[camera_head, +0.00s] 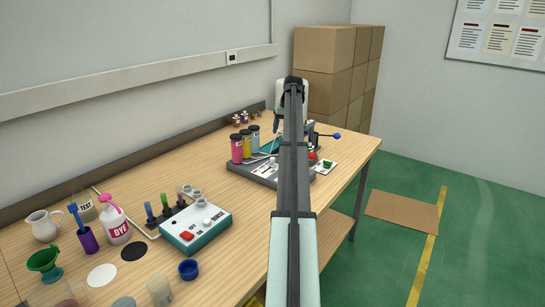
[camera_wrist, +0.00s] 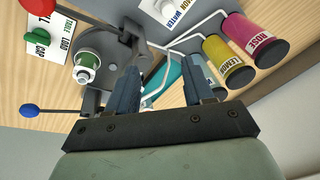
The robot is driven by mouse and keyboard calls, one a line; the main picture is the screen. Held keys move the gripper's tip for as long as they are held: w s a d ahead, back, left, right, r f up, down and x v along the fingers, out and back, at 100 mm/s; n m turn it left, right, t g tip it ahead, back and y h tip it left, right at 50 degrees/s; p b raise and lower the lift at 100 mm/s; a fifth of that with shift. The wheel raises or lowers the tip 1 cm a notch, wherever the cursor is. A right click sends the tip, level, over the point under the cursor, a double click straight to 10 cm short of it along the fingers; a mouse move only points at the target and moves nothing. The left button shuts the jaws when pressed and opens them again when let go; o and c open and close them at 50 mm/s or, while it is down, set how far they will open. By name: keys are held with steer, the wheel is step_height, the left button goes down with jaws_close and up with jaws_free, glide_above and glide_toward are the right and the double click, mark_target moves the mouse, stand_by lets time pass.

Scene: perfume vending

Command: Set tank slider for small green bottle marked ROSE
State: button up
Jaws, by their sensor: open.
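In the wrist view my gripper (camera_wrist: 158,66) is open, its two fingers apart with nothing clearly between them. The pink ROSE tank (camera_wrist: 252,38) and yellow LEMON tank (camera_wrist: 228,60) are right of the fingers. A third greyish tank is partly hidden by the right finger. A white knob (camera_wrist: 166,8), seemingly the tank slider, sits at the top edge on a white card reading WATER. A small round green and white thing (camera_wrist: 87,64), perhaps the green bottle from above, is left of the fingers; no ROSE mark shows on it.
In the wrist view a blue-ball lever (camera_wrist: 28,111), a red knob (camera_wrist: 35,5) and a green knob (camera_wrist: 38,42) lie left. Cardboard boxes (camera_head: 325,48) stand behind.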

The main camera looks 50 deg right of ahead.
mark_target(273, 158)
steer(key=w+a+r+g, duration=0.1)
steer(key=w+a+g, duration=0.1)
steer(key=a+g, duration=0.15)
steer(key=shift+t, duration=0.25)
steer(key=f, duration=1.3)
steer(key=shift+w+a+f, duration=0.1)
steer(key=shift+a+f, duration=0.15)
steer(key=shift+a, duration=0.05)
steer(key=shift+c, duration=0.2)
jaws_close()
